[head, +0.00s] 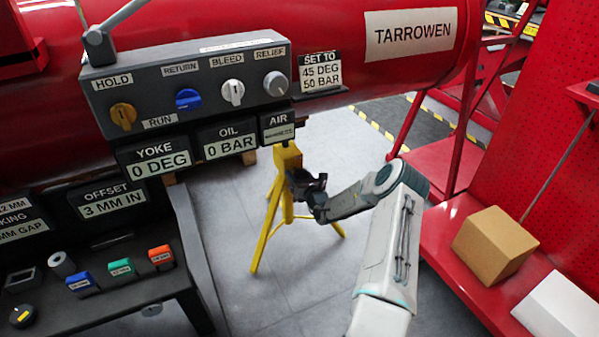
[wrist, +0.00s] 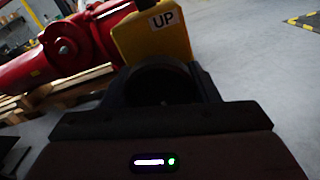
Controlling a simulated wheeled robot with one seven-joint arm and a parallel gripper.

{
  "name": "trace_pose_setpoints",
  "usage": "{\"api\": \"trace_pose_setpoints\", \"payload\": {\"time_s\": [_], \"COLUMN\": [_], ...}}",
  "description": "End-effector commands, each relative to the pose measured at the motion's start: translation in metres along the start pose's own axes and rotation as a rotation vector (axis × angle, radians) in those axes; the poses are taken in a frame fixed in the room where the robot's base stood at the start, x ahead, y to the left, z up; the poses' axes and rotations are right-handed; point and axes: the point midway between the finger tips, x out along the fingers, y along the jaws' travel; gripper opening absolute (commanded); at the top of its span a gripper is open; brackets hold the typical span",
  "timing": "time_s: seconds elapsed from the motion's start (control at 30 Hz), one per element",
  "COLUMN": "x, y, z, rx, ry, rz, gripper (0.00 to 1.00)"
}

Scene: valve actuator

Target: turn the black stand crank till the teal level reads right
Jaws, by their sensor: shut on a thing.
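The yellow tripod stand (head: 286,160) stands on the grey floor below the console. My gripper (head: 308,191) is at the right side of its head, shut on the black stand crank. The dark crank and dark fingers blend together in the head view. In the wrist view, a dark rounded part (wrist: 160,82), seemingly the crank, sits between the fingers, in front of the yellow stand head (wrist: 150,42) with its "UP" label. A small teal block (head: 121,268) lies on the black bench between a blue and an orange one; I cannot tell whether it is the teal level.
The grey console (head: 190,75) reads YOKE 0 DEG and OIL 0 BAR. A bench sign (head: 108,202) reads OFFSET 3 MM IN. A red shelf with a cardboard box (head: 492,246) stands right of my arm. Floor around the tripod is clear.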

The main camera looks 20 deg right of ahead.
Motion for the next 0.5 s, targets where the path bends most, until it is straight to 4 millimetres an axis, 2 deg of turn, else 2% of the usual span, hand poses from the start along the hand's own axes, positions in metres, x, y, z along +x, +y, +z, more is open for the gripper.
{"api": "trace_pose_setpoints", "payload": {"time_s": [0.23,0.5], "x": [-0.0005,-0.0004], "y": [-0.0005,-0.0009], "z": [0.0008,-0.0002], "rx": [0.110,0.148], "ry": [0.000,0.000], "rz": [-0.001,-0.001], "gripper": [0.32,0.32]}}
